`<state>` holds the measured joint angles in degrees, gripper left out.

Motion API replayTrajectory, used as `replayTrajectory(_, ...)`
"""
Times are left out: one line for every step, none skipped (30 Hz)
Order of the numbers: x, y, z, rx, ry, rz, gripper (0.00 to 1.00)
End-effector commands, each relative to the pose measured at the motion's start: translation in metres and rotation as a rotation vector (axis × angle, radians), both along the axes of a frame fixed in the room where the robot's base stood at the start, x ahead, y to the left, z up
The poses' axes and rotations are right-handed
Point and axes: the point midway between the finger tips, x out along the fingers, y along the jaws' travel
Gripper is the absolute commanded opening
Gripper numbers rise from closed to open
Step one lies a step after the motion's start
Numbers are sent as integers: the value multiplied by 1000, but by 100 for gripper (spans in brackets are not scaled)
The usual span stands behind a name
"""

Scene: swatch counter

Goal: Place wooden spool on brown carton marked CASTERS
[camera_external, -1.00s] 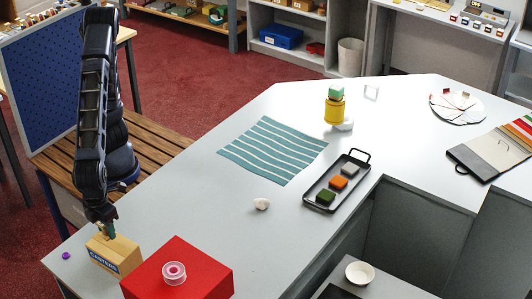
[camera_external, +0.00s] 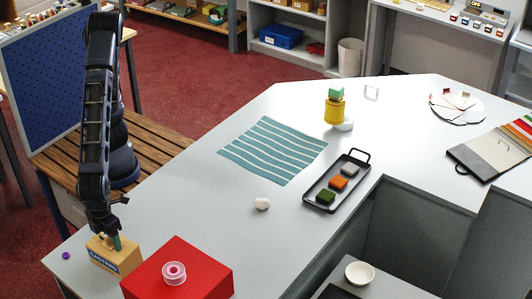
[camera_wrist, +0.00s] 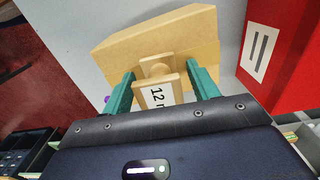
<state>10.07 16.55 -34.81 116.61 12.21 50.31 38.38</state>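The wooden spool (camera_wrist: 157,82), pale and with a "12" label, is between the teal fingers of my gripper (camera_wrist: 160,72) in the wrist view. A gap shows between it and the right finger, so the fingers look open around it. The brown carton marked CASTERS (camera_external: 104,259) stands at the counter's near left end; its tan top (camera_wrist: 190,40) lies beyond the spool in the wrist view. The spool appears to stand on the carton, though the contact is hidden. In the external view my gripper (camera_external: 113,241) is low over the carton, and the spool is hard to make out.
A red box (camera_external: 205,272) with a pink-and-white reel (camera_external: 174,272) on it stands close right of the carton. A purple disc (camera_external: 66,255) lies left. A white lump (camera_external: 262,204), striped cloth (camera_external: 272,150) and black tray (camera_external: 318,201) are farther off. Counter between is clear.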

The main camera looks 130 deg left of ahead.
Motion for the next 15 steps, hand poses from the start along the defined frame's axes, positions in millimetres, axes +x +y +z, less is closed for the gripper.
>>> replayTrajectory(0, 0, 0, 0, 0, 0, 60)
replayTrajectory(0, 0, 0, 0, 0, 0, 60)
replayTrajectory(0, 0, 0, 0, 0, 0, 60)
replayTrajectory(0, 0, 0, 0, 0, 0, 60)
replayTrajectory(0, 0, 0, 0, 0, 0, 60)
replayTrajectory(0, 0, 1, 0, 0, 0, 60)
replayTrajectory(0, 0, 2, 0, 0, 0, 60)
replayTrajectory(0, 0, 4, 0, -1, 0, 60)
replayTrajectory(0, 0, 7, 0, -1, 0, 60)
replayTrajectory(0, 0, 10, 0, -2, 0, 60)
replayTrajectory(0, 0, 14, 0, -2, 1, 60)
replayTrajectory(1, -1, 20, -2, -4, 1, 60)
replayTrajectory(0, -1, 25, -2, -4, 1, 60)
replayTrajectory(0, -1, 30, -2, -3, 0, 60)
replayTrajectory(0, -1, 38, -2, -4, 0, 60)
